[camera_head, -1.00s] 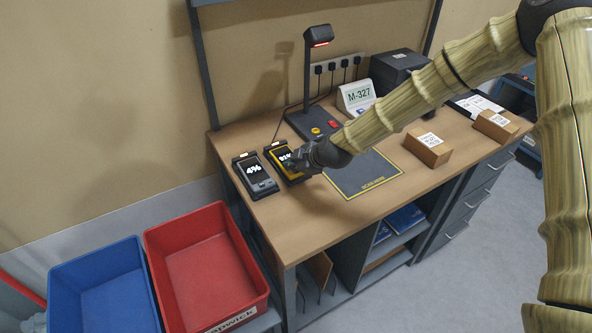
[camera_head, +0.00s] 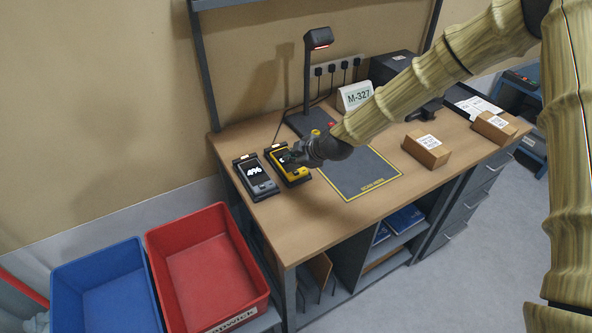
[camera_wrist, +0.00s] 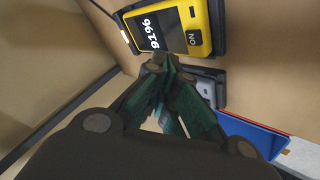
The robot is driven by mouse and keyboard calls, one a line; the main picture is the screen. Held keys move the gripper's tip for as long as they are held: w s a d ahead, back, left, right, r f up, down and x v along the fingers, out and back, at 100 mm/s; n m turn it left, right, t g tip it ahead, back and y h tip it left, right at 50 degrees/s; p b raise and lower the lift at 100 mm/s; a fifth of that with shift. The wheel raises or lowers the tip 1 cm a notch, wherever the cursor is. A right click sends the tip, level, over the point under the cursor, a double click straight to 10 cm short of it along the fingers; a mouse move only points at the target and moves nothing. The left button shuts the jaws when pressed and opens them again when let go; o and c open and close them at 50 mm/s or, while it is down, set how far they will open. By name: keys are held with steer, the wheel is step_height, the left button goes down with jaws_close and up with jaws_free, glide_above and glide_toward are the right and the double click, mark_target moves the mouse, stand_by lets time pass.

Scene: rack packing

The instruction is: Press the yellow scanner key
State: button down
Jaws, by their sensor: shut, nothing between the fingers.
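The yellow scanner (camera_head: 293,176) lies in a dark cradle at the left end of the bench, its screen partly hidden by my gripper (camera_head: 287,159). My gripper's fingertips (camera_wrist: 156,63) are together and empty, just by the scanner's near edge in the wrist view. I cannot tell whether they touch it. The key lies to the right of the fingertips there.
A grey scanner (camera_head: 256,175) sits in a cradle just left of the yellow one. A scan stand (camera_head: 306,82) with a yellow button (camera_head: 315,132) on its base stands behind. The dark scan mat (camera_head: 360,178) and small cartons (camera_head: 427,150) lie to the right. Red (camera_head: 208,275) and blue (camera_head: 105,290) bins stand at lower left.

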mark_target(294, 175)
steer(key=shift+r+p, duration=0.6)
steer(key=shift+r, duration=1.15)
stand_by(1.2)
